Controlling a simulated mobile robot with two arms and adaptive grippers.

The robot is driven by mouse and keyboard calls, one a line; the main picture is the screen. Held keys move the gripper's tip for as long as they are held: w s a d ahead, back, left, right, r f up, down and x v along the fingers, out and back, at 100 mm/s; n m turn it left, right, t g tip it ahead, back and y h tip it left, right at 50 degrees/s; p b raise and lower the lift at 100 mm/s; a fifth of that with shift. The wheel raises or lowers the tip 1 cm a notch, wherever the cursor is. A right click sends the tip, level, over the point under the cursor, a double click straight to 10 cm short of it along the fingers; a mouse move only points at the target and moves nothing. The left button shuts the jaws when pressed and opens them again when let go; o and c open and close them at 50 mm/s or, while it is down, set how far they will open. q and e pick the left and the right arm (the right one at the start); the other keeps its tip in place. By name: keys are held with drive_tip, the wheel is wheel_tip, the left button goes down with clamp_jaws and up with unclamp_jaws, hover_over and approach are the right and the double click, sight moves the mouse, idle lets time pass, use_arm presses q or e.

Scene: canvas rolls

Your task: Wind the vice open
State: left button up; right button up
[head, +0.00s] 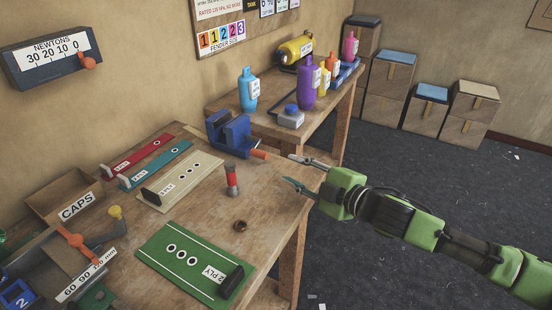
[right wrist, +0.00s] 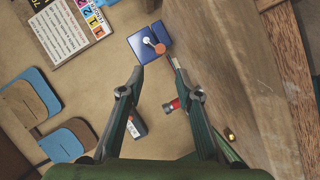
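The blue vice (head: 229,136) stands at the back right of the workbench, and its orange handle (head: 259,154) points toward my right gripper. My right gripper (head: 299,173) is open and empty, just off the bench's right edge and apart from the handle. In the right wrist view, the vice (right wrist: 140,42) shows beyond the fingertips, with the handle (right wrist: 160,48) roughly between their lines. I cannot tell how far apart the vice jaws are. My left gripper is not in view.
A red-topped cylinder (head: 232,180) stands on the bench near the vice, with a small brown ring (head: 240,226) in front. Ply boards such as the green one (head: 160,261) lie to the left. Behind, a second table holds several bottles (head: 248,90). The bench's right part is mostly clear.

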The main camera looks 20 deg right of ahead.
sight(264, 157)
drive_tip(key=shift+w+a, duration=0.25)
drive_tip(key=shift+w, duration=0.15)
drive_tip(key=p+x, duration=0.1)
drive_tip(key=x, duration=1)
drive_tip(key=shift+w+a+f+p, duration=0.1)
drive_tip(key=shift+w+a+p, duration=0.05)
drive_tip(key=shift+w+p, duration=0.15)
drive_tip(key=shift+w+a+f, duration=0.15)
drive_tip(key=shift+w+a, duration=0.1)
drive_tip(key=shift+w, duration=0.2)
clamp_jaws()
